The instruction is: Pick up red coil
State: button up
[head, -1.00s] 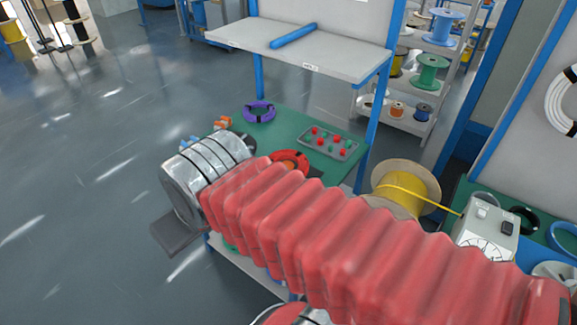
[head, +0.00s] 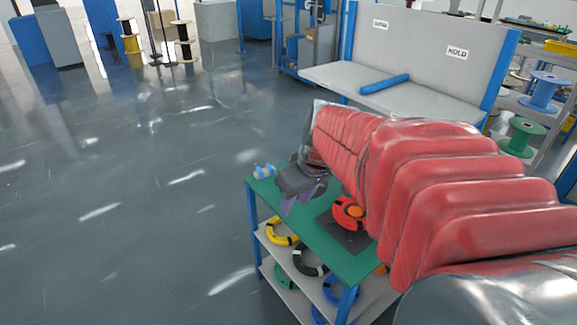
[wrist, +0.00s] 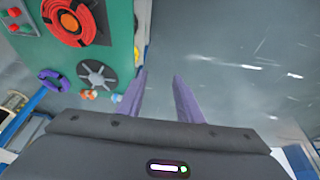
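The red coil (head: 341,216) lies on a dark square plate on the green tabletop (head: 334,248), around an orange hub. My arm hides part of the table behind it. In the wrist view the red coil (wrist: 52,22) is at the top left, cut by the frame edge. My gripper (head: 301,197) is above the table's far left part, left of the coil and apart from it. In the wrist view its two purple fingers (wrist: 159,88) are spread with nothing between them, pointing past the table edge over the floor.
A lower shelf holds a yellow coil (head: 275,236) and a black coil (head: 309,268). The floor to the left is clear.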

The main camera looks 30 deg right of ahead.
jog(key=d+f, duration=0.4)
jog(key=d, duration=0.7)
jog(key=d+f, duration=0.5)
jog(key=d, duration=0.7)
jog(key=shift+s+d, duration=0.15)
jog(key=shift+d, duration=0.05)
send_over(344, 217)
jog(key=s, duration=0.2)
jog(key=shift+s+d+f, duration=0.1)
jog(key=shift+f, duration=1.9)
jog(key=shift+s+d+f, duration=0.1)
jog(key=shift+f, duration=1.9)
jog(key=shift+a, duration=0.1)
jog(key=shift+x, duration=2.6)
jog(key=shift+s, duration=0.1)
